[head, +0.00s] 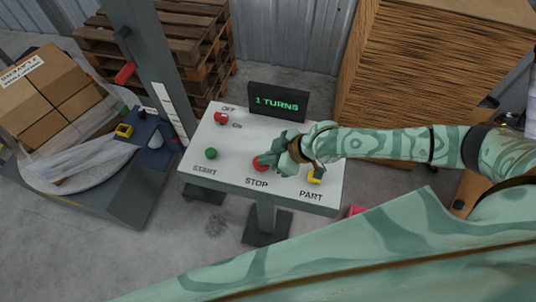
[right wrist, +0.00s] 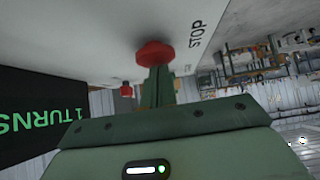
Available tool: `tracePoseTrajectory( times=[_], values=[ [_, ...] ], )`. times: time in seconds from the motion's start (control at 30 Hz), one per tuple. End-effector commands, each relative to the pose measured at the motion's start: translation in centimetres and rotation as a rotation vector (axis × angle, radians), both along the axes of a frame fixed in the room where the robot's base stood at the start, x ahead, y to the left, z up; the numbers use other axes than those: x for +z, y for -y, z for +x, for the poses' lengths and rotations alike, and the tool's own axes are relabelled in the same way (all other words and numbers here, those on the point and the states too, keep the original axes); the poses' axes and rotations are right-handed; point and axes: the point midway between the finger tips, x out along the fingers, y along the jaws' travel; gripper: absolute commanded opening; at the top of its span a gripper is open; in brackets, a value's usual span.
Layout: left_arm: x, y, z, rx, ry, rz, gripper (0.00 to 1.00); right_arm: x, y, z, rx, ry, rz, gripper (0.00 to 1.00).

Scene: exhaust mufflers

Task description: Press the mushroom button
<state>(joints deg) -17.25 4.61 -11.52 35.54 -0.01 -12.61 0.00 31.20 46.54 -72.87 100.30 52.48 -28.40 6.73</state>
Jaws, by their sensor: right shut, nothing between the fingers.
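The red mushroom button (head: 258,168) sits above the word STOP on the front of a white control panel (head: 232,140). It also shows in the right wrist view (right wrist: 155,52), straight ahead of the fingers. My right gripper (head: 265,158) reaches in from the right, over the button. Its fingers are shut and empty. In the right wrist view the fingertips (right wrist: 158,78) overlap the button's edge; I cannot tell whether they touch it or whether it is pushed in. My left gripper is not in view.
The panel also bears a green START button (head: 211,153), a red OFF/ON knob (head: 221,118), a yellow PART selector (head: 314,178) and a display (head: 277,101) reading "1 TURNS". A wrapping machine with boxes (head: 45,95) stands left, pallets (head: 160,40) and a cardboard stack (head: 430,70) behind.

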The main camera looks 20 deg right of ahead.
Motion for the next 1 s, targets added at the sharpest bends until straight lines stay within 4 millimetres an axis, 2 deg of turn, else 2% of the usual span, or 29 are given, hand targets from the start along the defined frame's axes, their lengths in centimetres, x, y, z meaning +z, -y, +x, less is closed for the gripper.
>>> tracePoseTrajectory(
  times=[0.03,0.17,0.27,0.43,0.5,0.7,1.0],
  values=[
    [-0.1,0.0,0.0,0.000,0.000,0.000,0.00,-1.2,0.4,-0.8,0.004,-0.021,-0.021,0.00],
    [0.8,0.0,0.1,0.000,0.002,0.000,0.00,-0.3,0.4,-0.8,0.003,-0.019,-0.021,0.00],
    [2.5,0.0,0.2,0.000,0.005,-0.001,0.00,1.2,0.4,-0.9,0.001,-0.016,-0.018,0.00],
    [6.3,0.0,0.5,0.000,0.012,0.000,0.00,5.0,0.2,-0.9,-0.006,-0.002,-0.007,0.00],
    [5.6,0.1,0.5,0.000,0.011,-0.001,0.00,5.5,1.5,-1.6,-0.008,-0.001,-0.008,0.00],
    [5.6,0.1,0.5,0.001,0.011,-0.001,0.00,8.6,4.1,-3.3,-0.007,0.002,-0.005,0.00],
    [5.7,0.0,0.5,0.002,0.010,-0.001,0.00,11.0,5.9,-4.6,-0.007,0.002,-0.001,0.00]
  ],
)
